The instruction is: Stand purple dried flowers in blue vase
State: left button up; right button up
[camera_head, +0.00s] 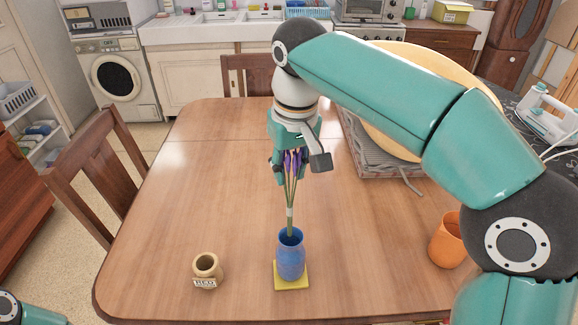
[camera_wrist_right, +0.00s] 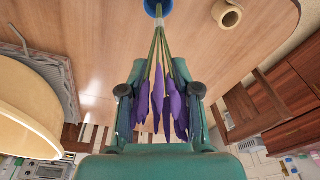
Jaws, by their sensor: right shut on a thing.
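The purple dried flowers (camera_head: 292,165) hang below my right gripper (camera_head: 297,168), purple heads up and green-yellow stems down, with a pale band near the lower end. The gripper is shut on the bunch near the heads; the heads also show between the fingers (camera_wrist_right: 160,92) in the right wrist view. The blue vase (camera_head: 291,260) stands upright on a yellow square pad. The stem ends meet the vase mouth in the head view; I cannot tell how far inside they are. The vase (camera_wrist_right: 157,8) shows at the top of the wrist view. My left gripper is not in view.
An orange cup (camera_head: 446,240) stands at the right. A grey rack (camera_head: 372,165) with a large round tan board (camera_head: 392,145) is behind my right arm. The table's left half is mostly clear.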

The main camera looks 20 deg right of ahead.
aim_at(290, 202)
jog(key=shift+f+b, duration=3)
jog(key=shift+f, duration=1.4)
jog(key=o, duration=1.1)
jog(key=shift+r, duration=0.15)
jog(key=r, duration=0.3)
jog(key=s+r, duration=0.1)
jog(key=r, duration=0.7)
jog(key=shift+s+d, duration=0.15)
jog(key=shift+s, duration=0.1)
jog(key=shift+s+r, duration=0.1)
jog(key=shift+r, duration=0.15)
